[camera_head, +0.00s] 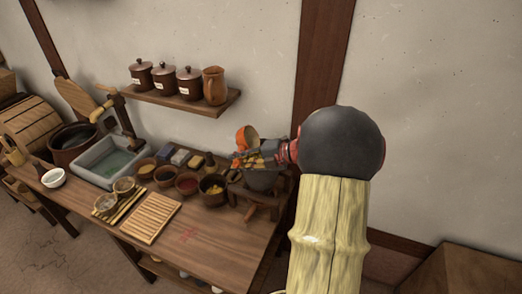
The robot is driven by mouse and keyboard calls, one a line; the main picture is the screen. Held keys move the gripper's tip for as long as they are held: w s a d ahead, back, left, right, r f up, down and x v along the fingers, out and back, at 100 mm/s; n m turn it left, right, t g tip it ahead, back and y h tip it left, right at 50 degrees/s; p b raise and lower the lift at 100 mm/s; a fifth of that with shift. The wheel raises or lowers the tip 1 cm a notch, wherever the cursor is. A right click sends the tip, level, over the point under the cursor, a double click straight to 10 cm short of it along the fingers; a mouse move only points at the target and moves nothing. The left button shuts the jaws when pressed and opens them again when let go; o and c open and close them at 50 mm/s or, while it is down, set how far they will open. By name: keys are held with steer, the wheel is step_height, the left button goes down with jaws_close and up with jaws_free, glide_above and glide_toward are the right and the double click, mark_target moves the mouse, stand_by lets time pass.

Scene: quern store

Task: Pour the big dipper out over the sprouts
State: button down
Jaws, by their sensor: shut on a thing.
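My gripper (268,156) is at the right end of the long wooden bench, in front of the wall. It is shut on what looks like the big dipper, an orange cup (243,138) with a tan inside, which appears tilted. The dipper's handle is hidden by the gripper. Just below is a dark grey pot (262,181) on a wooden stand. Yellowish pieces show around the gripper and above the pot; I cannot tell whether they are in the air or lying in something. I cannot make out which vessel holds the sprouts.
Several small bowls, including a dark one with yellow contents (213,189), stand left of the pot. A slatted wooden board (151,218) and a grey basin (108,163) lie further left. A shelf (183,100) with lidded jars and a brown jug (214,86) hangs above. The bench's front right is clear.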

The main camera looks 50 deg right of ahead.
steer(key=shift+w+a+r+g+h+p, duration=0.1)
steer(key=shift+w+r+g+h+p, duration=0.3)
steer(key=shift+p, duration=1.3)
steer(key=shift+s+a+r+g+h+p, duration=0.15)
steer(key=shift+g+p, duration=0.45)
steer(key=shift+p, duration=1.1)
steer(key=w+g+p, duration=0.1)
steer(key=p, duration=0.4)
steer(key=shift+r+g+h, duration=0.25)
steer(key=shift+r+g, duration=0.05)
steer(key=shift+r, duration=0.1)
steer(key=shift+a+p, duration=0.1)
steer(key=shift+p, duration=0.2)
